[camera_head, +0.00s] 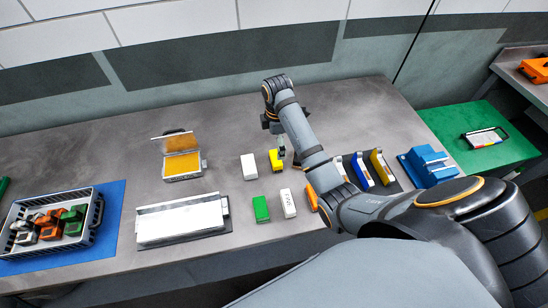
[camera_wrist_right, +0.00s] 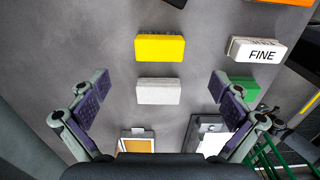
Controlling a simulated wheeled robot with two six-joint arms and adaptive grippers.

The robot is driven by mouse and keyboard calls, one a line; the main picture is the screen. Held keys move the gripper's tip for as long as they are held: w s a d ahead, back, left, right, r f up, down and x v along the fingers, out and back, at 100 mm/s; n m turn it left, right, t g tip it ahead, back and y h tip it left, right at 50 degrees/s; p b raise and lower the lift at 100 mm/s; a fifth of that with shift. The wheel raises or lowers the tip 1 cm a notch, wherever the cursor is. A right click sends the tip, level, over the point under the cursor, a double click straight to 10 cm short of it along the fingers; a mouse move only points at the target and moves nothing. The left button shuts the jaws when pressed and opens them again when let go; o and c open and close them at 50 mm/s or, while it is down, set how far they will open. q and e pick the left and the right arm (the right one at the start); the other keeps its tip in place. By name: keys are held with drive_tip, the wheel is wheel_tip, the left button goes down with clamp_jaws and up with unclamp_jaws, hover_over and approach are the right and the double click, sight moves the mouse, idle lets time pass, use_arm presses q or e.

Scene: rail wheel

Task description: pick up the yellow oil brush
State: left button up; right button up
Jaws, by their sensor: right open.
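A yellow block (camera_head: 276,160) lies flat on the grey bench beside a white block (camera_head: 249,167). A slim yellow-topped piece (camera_head: 380,167) stands on a dark mat to the right, partly behind my right arm. I cannot tell from shape which of the two is the oil brush. My right gripper (camera_head: 282,146) is open and empty above the bench near the yellow block. In the right wrist view the open fingers (camera_wrist_right: 159,84) stand either side of the white block (camera_wrist_right: 158,91), with the yellow block (camera_wrist_right: 160,47) just beyond it. My left gripper is out of view.
A green block (camera_head: 260,208), a white "FINE" block (camera_head: 287,203) and an orange block (camera_head: 311,198) lie nearby. A blue piece (camera_head: 361,170) stands on the mat beside a blue device (camera_head: 428,166). An open orange-lined case (camera_head: 182,165), a white-topped tray (camera_head: 180,219) and a basket (camera_head: 90,243) are left.

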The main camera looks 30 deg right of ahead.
sight(276, 157)
drive_tip(key=f, duration=0.3)
drive_tip(key=shift+s+f+p, duration=0.2)
drive_tip(key=shift+s+p, duration=0.1)
drive_tip(key=shift+p, duration=0.1)
drive_tip(key=shift+w+f, duration=0.25)
wheel_tip(276, 157, down, 3)
drive_tip(key=shift+w+a+r+p, duration=0.1)
drive_tip(key=shift+r+p, duration=0.1)
drive_tip(key=shift+p, duration=0.9)
wheel_tip(276, 157, down, 2)
drive_tip(key=shift+f, duration=0.35)
drive_tip(key=shift+c, duration=0.3)
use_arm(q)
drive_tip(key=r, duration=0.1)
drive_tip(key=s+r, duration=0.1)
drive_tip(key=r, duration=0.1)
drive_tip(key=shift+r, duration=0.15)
use_arm(e)
drive_tip(key=c, duration=1.2)
drive_tip(key=shift+r, duration=0.1)
drive_tip(key=shift+c, duration=0.2)
